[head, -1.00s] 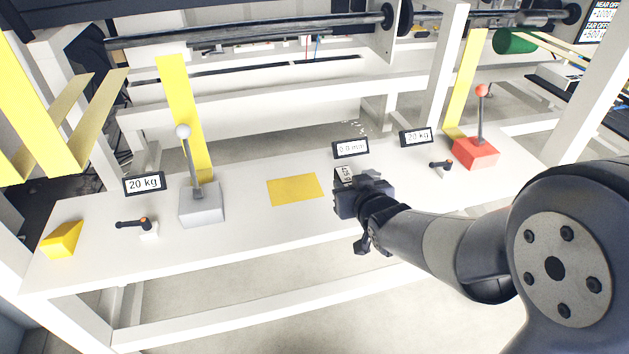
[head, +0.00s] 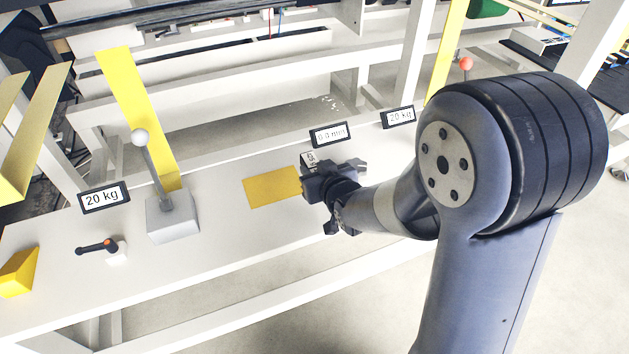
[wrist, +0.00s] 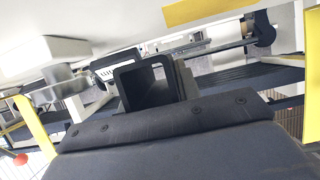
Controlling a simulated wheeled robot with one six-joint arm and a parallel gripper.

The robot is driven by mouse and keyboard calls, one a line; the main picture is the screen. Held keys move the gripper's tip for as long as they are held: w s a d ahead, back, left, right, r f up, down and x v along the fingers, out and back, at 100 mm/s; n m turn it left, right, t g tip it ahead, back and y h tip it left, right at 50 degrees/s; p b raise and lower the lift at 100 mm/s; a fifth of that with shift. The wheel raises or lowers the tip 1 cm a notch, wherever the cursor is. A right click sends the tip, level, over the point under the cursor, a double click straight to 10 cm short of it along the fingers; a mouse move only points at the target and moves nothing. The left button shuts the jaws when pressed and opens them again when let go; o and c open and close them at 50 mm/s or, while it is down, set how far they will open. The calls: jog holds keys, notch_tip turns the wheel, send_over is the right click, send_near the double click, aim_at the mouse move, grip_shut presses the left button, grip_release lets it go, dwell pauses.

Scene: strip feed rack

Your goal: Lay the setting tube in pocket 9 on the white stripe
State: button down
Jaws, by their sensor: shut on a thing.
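My gripper (head: 316,180) is over the white table, just right of the yellow patch. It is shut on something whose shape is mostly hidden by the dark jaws. A small pale piece with dark marks (head: 309,160) shows at the jaws; I cannot tell whether it is held or stands behind. In the wrist view my gripper (wrist: 150,82) shows as two dark square frames with dark material between. I cannot make out a setting tube for certain, nor pocket 9 or a white stripe.
The table (head: 215,225) carries a yellow patch (head: 270,187), a grey block with a white-knobbed lever (head: 172,220), a small black handle (head: 97,246) and a yellow wedge (head: 18,272).

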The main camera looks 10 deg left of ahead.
jog(key=shift+f, duration=1.85)
jog(key=shift+f, duration=0.1)
jog(key=shift+f+b, duration=0.1)
jog(key=shift+b, duration=0.25)
jog(key=c, duration=1)
grip_release()
